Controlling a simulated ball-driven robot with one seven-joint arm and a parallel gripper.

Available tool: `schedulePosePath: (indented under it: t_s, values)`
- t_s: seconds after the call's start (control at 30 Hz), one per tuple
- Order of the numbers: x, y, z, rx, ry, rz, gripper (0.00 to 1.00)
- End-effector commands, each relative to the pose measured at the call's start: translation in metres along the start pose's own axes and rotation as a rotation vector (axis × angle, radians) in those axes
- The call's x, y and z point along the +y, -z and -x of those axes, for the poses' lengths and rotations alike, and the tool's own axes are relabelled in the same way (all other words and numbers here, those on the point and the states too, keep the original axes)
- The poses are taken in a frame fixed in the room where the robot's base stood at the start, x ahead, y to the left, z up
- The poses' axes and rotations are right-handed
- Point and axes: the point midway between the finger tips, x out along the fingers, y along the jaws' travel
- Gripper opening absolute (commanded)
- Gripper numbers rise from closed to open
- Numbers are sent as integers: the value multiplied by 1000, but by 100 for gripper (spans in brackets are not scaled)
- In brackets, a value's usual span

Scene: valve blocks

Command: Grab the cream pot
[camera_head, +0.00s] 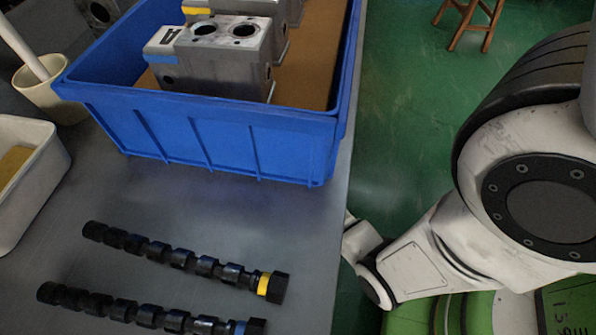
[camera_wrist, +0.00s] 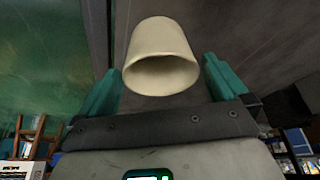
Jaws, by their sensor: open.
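A cream pot (camera_wrist: 160,52) shows in the wrist view, its dark open mouth facing my camera. My gripper (camera_wrist: 162,66) is open, with one teal finger at each side of the pot in the picture. Gaps show between the pot and both fingers, and I cannot tell how far beyond the fingertips it is. In the head view a cream pot (camera_head: 62,101) stands at the left on the grey table, with a white rod rising from it. I cannot tell whether both views show the same pot. My gripper is not visible in the head view.
A blue crate (camera_head: 215,138) holding metal valve blocks (camera_head: 215,50) stands on the table (camera_head: 190,205). A white tray (camera_head: 42,185) is at the left edge. Two black shafts (camera_head: 165,250) lie in front. Green floor and a wooden stool (camera_head: 467,20) are at the right.

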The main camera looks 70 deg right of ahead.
Motion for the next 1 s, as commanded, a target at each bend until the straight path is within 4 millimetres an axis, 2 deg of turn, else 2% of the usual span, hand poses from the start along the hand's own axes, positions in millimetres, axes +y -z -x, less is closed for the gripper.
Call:
schedulePosePath:
  t_s: [0.17,0.4,0.5,0.8,1.0]
  values:
    - [0,0,-14,1,0,-1,100]
    - [-1,4,-48,1,0,0,100]
    - [-1,4,-56,0,0,1,100]
    - [-1,5,-57,1,0,2,100]
    - [-1,5,-57,1,0,1,81]
